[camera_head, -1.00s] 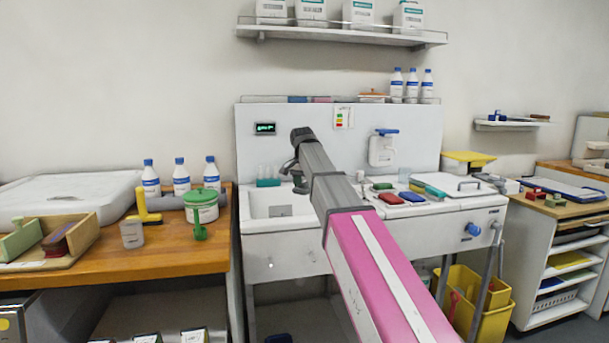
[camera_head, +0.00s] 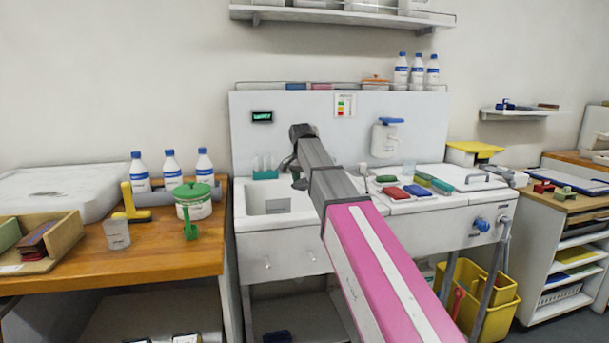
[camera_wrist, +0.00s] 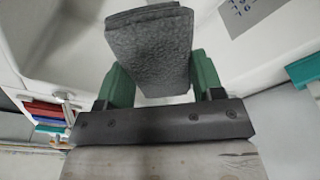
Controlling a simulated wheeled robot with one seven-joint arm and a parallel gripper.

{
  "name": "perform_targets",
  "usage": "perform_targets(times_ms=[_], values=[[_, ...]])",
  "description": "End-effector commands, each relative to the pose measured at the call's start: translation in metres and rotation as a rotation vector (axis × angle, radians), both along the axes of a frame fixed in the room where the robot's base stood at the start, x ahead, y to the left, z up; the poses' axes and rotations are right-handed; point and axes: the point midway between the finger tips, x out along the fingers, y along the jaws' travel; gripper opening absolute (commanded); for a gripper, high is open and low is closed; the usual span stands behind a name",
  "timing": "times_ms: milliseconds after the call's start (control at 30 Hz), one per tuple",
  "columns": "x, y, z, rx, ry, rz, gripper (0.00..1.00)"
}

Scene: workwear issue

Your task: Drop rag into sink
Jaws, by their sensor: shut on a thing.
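The rag (camera_wrist: 150,48) is a folded dark grey cloth with a rough texture. In the wrist view my gripper (camera_wrist: 160,82) is shut on it, with a green finger on either side. The white sink basin (camera_head: 250,203) is at the middle left of the head view. Its pale inner surface also shows behind the rag in the wrist view (camera_wrist: 70,40). The rag appears over or at the basin; its height above the bottom is unclear.
Red, green and blue pads (camera_head: 391,192) lie on the counter right of the sink. A teal rack (camera_head: 264,174) stands at the basin's back. A wooden bench (camera_head: 150,250) with a green-lidded tub (camera_head: 194,208) is on the left. A yellow bucket (camera_head: 500,305) sits below right.

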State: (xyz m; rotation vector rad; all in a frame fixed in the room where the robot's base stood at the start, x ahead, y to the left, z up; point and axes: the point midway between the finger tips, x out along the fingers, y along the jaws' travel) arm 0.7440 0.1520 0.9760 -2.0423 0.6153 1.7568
Motion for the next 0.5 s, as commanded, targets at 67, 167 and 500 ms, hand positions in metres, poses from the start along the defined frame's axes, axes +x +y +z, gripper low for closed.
perform_targets(times_ms=[67, 167, 500], values=[[-0.001, 0.0, -0.011, 0.0, 0.002, 0.0, 0.38], [-0.001, 0.0, -0.02, 0.0, 0.0, 0.0, 0.38], [0.0, 0.0, -0.029, 0.0, 0.0, 0.0, 0.38]])
